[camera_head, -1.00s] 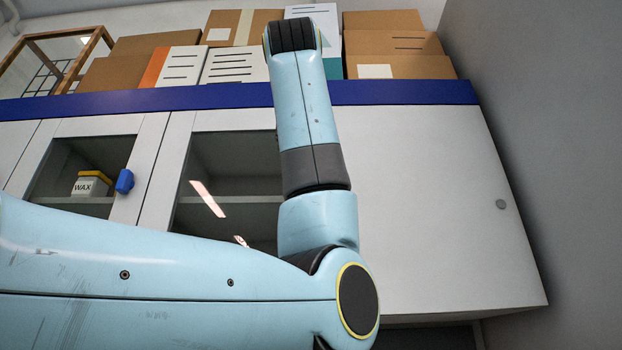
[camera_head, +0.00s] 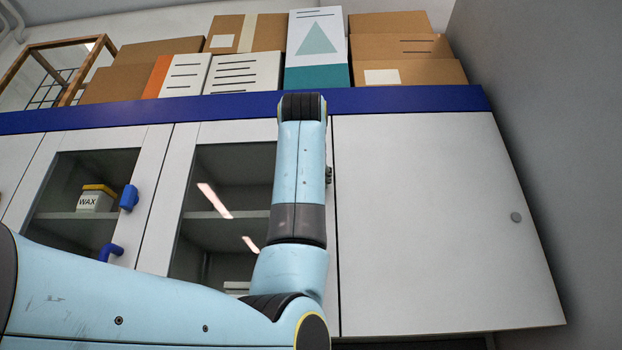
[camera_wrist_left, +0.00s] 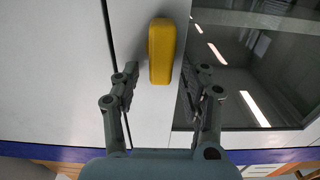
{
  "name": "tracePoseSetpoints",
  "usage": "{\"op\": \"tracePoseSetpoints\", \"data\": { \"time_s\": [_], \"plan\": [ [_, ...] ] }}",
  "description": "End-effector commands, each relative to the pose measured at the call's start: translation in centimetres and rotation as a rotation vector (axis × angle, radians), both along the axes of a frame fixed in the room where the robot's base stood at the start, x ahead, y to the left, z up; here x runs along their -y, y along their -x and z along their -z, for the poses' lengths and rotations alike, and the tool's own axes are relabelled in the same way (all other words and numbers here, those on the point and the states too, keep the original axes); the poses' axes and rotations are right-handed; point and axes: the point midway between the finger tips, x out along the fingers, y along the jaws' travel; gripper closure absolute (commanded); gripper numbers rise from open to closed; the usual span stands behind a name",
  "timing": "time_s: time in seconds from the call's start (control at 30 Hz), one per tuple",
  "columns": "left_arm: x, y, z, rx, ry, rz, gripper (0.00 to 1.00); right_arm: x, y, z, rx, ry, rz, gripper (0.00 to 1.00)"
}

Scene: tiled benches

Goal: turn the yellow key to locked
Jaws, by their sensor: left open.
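The yellow key (camera_wrist_left: 161,50) shows in the left wrist view as a thick yellow bar on the pale door frame, beside the dark glass. Its long side runs up and down in that view. My left gripper (camera_wrist_left: 161,82) is open, with one finger on each side of the key's near end; I cannot tell whether they touch it. In the head view my left arm hides the key and most of the gripper. My right gripper is in neither view.
Blue handles (camera_head: 129,198) sit on the left glass door, with a wax tub (camera_head: 96,198) behind it. A plain white door (camera_head: 430,220) with a round knob fills the right. Boxes (camera_head: 405,72) line the top above a blue band (camera_head: 400,99).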

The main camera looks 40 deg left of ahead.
Motion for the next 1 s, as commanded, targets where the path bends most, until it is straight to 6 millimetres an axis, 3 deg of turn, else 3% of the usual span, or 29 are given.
{"op": "tracePoseSetpoints", "data": {
  "time_s": [0.07,0.4,0.77,1.0],
  "plan": [
    [0.01,0.02,0.01,0.0,0.0,0.0,0.57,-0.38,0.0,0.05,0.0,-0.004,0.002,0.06],
    [0.03,0.04,-0.03,0.001,-0.001,0.0,1.0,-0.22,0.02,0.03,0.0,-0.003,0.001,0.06],
    [0.13,-0.01,-0.04,-0.017,-0.03,0.0,1.0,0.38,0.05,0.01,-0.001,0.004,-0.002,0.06],
    [0.42,-0.19,-0.02,-0.086,-0.143,0.001,1.0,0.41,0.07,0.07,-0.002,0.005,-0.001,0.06]
  ]
}}
